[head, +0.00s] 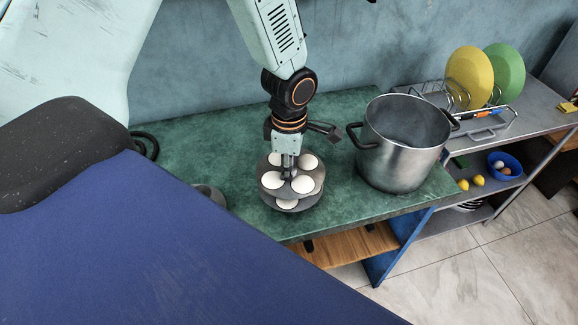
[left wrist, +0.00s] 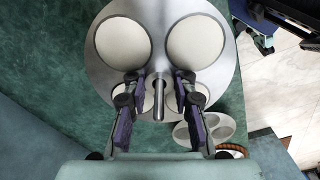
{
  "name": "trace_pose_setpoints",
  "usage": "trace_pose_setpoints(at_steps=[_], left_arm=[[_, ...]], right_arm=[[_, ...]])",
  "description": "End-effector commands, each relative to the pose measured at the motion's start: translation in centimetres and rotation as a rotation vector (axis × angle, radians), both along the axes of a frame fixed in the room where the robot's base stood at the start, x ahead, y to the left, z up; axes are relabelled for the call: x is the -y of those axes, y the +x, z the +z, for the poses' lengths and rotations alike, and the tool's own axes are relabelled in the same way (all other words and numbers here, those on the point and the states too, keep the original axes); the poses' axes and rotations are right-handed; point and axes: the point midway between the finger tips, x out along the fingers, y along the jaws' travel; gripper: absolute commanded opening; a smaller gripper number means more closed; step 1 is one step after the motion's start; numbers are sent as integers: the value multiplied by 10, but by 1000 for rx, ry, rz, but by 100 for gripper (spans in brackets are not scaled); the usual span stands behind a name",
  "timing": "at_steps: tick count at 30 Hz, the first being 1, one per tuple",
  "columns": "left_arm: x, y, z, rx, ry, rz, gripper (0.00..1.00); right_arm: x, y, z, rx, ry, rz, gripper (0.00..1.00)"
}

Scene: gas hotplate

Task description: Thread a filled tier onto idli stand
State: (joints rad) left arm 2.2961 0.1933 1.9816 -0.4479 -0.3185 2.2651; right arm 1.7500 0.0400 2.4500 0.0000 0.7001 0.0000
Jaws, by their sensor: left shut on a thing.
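A round grey idli tier (head: 273,181) filled with white idlis sits under my left gripper (head: 288,173), whose fingers are closed in at its middle. A lower tier with white idlis (head: 287,205) shows just beneath it; whether the two touch is unclear. In the left wrist view the upper tier (left wrist: 158,24) lies flat across the top. A metal rod (left wrist: 158,98) stands at its centre between the two fingers of my left gripper (left wrist: 156,82). Whether the rod belongs to the stand or the tier is unclear. My right gripper is not in view.
A large steel pot (head: 401,150) stands to the right on the green counter (head: 225,135). Another grey disc with pale round wells (left wrist: 212,128) lies nearby. A dish rack with a yellow plate (head: 469,78) and a blue bowl (head: 505,164) are farther right.

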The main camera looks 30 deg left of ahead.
Motion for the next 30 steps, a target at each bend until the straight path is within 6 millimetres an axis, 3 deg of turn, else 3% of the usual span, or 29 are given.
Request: trace_pose_setpoints(at_steps=[8, 9, 18, 30], left_arm=[[0, 0, -1, 1, 0, 0, 0], [0, 0, -1, 1, 0, 0, 28], [0, 0, -1, 1, 0, 0, 52], [0, 1, 7, 3, 0, -1, 52]], right_arm=[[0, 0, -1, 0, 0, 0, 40], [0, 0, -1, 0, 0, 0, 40], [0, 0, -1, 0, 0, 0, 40], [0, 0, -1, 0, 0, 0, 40]])
